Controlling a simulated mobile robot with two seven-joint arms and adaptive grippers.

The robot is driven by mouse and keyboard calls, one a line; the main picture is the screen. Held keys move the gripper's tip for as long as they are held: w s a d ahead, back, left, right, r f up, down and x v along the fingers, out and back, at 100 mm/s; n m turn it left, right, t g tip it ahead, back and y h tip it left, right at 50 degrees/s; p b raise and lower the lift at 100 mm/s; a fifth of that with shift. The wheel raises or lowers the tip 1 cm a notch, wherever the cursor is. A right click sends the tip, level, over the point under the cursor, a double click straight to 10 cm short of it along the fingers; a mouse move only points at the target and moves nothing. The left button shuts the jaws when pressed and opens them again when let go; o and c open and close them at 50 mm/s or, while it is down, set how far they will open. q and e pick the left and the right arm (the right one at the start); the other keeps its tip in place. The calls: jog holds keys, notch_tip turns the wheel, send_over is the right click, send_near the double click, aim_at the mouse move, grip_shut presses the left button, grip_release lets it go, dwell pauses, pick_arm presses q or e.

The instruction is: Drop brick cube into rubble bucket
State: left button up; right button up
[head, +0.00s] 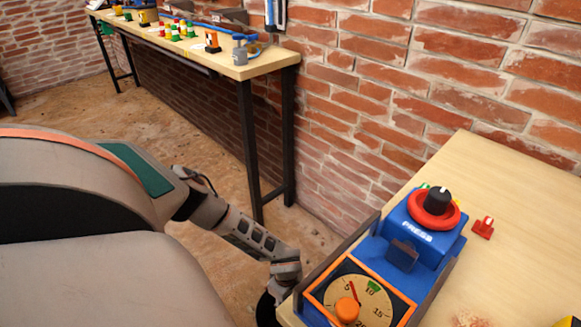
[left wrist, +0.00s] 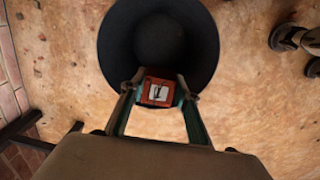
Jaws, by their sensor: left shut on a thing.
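In the left wrist view the brick cube (left wrist: 157,92) is reddish with a pale face bearing a dark mark. My left gripper (left wrist: 158,87) is shut on it, one finger on each side. The round black rubble bucket (left wrist: 203,42) lies beyond the cube, its open mouth facing the camera. The cube overlaps the near rim in the picture; its height above the rim is hard to judge. In the head view a dark piece, likely the bucket (head: 266,309), shows below my left arm's end, mostly hidden. My right gripper is not in view.
A wooden bench (head: 515,230) at right carries a blue press device (head: 428,236) with a red-ringed knob and dial, and a small red block (head: 484,228). A long table (head: 265,63) with coloured parts stands along the brick wall.

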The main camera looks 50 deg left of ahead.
pick_arm(q)
jog(key=shift+w, duration=0.1)
jog(key=o, duration=1.3)
jog(key=shift+c, duration=0.2)
jog(key=shift+r, duration=0.1)
notch_tip(320, 180, up, 12)
